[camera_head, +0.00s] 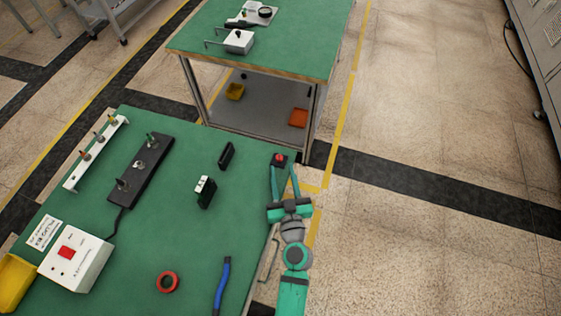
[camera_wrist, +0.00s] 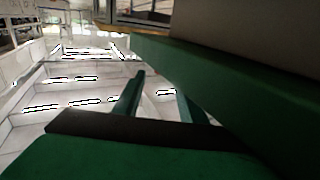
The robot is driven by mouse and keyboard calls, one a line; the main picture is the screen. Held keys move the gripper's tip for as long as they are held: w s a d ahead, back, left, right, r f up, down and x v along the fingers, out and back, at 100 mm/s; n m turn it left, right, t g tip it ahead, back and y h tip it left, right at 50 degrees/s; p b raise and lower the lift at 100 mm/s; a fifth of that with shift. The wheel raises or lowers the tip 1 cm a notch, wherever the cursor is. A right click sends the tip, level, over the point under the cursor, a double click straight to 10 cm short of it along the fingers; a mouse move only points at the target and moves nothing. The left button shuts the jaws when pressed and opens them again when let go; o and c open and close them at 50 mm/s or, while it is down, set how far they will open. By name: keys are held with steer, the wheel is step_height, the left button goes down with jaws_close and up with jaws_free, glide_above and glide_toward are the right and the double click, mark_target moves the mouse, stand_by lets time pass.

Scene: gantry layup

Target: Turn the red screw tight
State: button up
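The red screw (camera_head: 280,157) shows as a small red head on a dark block (camera_head: 273,162) at the far right corner of the green table. My gripper (camera_head: 283,167) reaches along the table's right edge, its fingertips just short of the screw in the head view. Its two green fingers are spread, and the head view does not show clearly whether they touch the block. In the wrist view my gripper (camera_wrist: 158,100) also has its fingers apart with nothing held between them. I cannot make out the screw there.
The green table (camera_head: 150,235) holds a white power box (camera_head: 88,268), a black terminal strip (camera_head: 130,180), a red ring (camera_head: 167,282), and a blue-handled tool (camera_head: 222,285). Another green-topped bench (camera_head: 290,45) stands just beyond. Open floor (camera_head: 430,240) lies to the right.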

steer(key=shift+s+d, duration=0.2)
steer(key=shift+s, duration=0.9)
steer(key=shift+s+d, duration=0.2)
steer(key=shift+s, duration=0.9)
